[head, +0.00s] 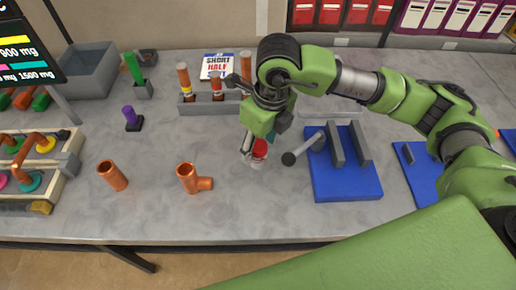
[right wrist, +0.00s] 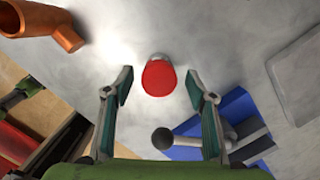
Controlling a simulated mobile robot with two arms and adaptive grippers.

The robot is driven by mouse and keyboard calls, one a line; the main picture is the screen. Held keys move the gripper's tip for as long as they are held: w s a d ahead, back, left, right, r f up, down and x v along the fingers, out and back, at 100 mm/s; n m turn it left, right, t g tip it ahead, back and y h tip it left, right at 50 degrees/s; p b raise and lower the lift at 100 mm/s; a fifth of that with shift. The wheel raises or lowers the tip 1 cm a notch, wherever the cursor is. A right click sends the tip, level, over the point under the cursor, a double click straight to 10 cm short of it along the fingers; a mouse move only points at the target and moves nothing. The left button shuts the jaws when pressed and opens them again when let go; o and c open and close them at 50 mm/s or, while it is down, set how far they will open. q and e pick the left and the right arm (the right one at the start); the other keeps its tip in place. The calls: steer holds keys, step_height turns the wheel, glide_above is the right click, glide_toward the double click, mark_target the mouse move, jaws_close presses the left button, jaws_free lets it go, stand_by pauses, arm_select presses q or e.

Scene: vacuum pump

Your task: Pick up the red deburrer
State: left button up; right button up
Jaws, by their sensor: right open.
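The red deburrer (right wrist: 158,78) stands on the grey table in the right wrist view, seen from above as a red rounded body with a grey end. In the head view only a red part of it (head: 260,149) shows beneath my right gripper, which partly hides it. My right gripper (right wrist: 159,88) is open, with one finger on each side of the deburrer in the right wrist view and visible gaps to both fingers. Whether the fingertips are level with it is hard to tell. My left gripper is not in view.
A blue fixture (head: 345,188) with a grey-black handle (head: 300,150) stands just right of the deburrer. Copper fittings (head: 188,178) lie to the left. Behind is a grey holder (head: 196,109) with several upright tools and a sign (head: 217,66). The table front is clear.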

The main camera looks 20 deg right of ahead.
mark_target(259, 146)
step_height(259, 146, down, 3)
steer(key=shift+w+a+f, duration=0.1)
steer(key=shift+w+a, duration=0.05)
steer(key=c, duration=1.3)
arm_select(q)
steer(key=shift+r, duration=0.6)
arm_select(e)
steer(key=shift+o, duration=0.2)
